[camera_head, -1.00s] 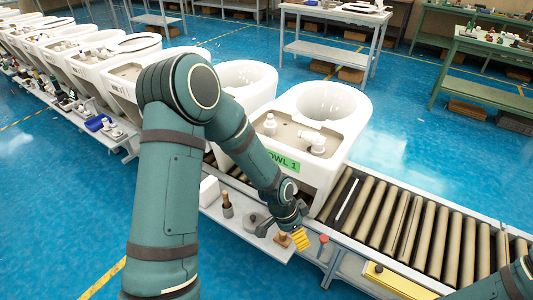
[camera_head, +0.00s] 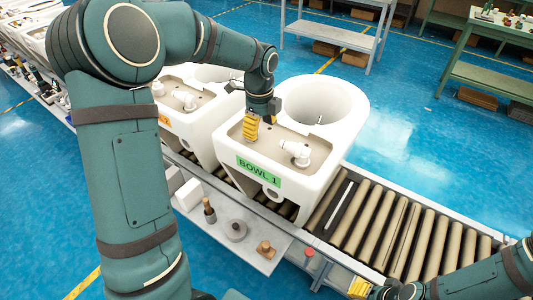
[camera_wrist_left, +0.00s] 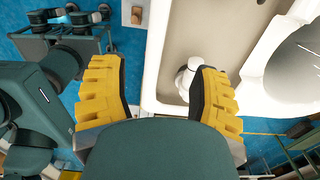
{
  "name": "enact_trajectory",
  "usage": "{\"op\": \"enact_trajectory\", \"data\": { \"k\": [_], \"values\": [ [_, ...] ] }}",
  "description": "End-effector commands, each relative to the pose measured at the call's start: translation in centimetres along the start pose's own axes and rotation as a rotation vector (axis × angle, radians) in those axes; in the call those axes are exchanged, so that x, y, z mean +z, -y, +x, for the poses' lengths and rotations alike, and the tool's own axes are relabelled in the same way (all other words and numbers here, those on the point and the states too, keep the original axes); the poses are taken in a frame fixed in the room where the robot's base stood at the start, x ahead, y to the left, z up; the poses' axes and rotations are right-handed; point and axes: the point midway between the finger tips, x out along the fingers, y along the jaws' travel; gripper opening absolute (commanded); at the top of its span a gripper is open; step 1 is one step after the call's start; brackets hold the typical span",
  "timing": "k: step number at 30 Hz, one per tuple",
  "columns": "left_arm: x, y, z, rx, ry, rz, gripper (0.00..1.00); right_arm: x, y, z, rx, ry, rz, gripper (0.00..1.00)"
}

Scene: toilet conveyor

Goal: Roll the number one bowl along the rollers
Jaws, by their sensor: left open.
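The white bowl with the green "BOWL 1" label (camera_head: 258,170) stands on the rollers (camera_head: 385,228). It has a round basin and a recessed grey deck with a white fitting (camera_head: 296,152). My left gripper (camera_head: 251,130) is open, with its yellow fingers over the label side of the deck. In the left wrist view the open fingers (camera_wrist_left: 157,95) lie on either side of the bowl's edge (camera_wrist_left: 157,50); contact cannot be told. A white fitting (camera_wrist_left: 187,76) shows by the right finger. My right gripper (camera_head: 372,289) shows partly at the bottom; its opening is unclear.
Another bowl with an orange label (camera_head: 180,118) stands close on the left. Bare rollers extend to the right. A side shelf (camera_head: 225,247) below the label holds a bottle (camera_head: 208,210), a round grey part and a wooden block. A grey table (camera_head: 345,38) stands behind.

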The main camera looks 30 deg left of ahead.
Motion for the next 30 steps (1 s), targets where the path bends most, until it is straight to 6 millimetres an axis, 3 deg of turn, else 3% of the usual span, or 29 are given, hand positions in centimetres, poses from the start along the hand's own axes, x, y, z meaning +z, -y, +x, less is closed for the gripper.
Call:
{"op": "enact_trajectory", "data": {
  "k": [18, 24, 30],
  "values": [
    [-0.1, -0.1, 10.9, 0.004, -0.002, -0.001, 0.62, -0.3, -0.9, 2.5, 0.001, -0.012, -0.002, 0.47],
    [0.0, -0.1, 13.0, 0.001, -0.001, -0.002, 0.62, -0.3, -1.1, 2.9, 0.001, -0.014, -0.002, 0.47],
    [0.0, -0.1, 13.5, 0.001, -0.001, -0.002, 0.62, -0.4, -1.1, 3.0, 0.001, -0.015, -0.002, 0.47]
  ]
}}
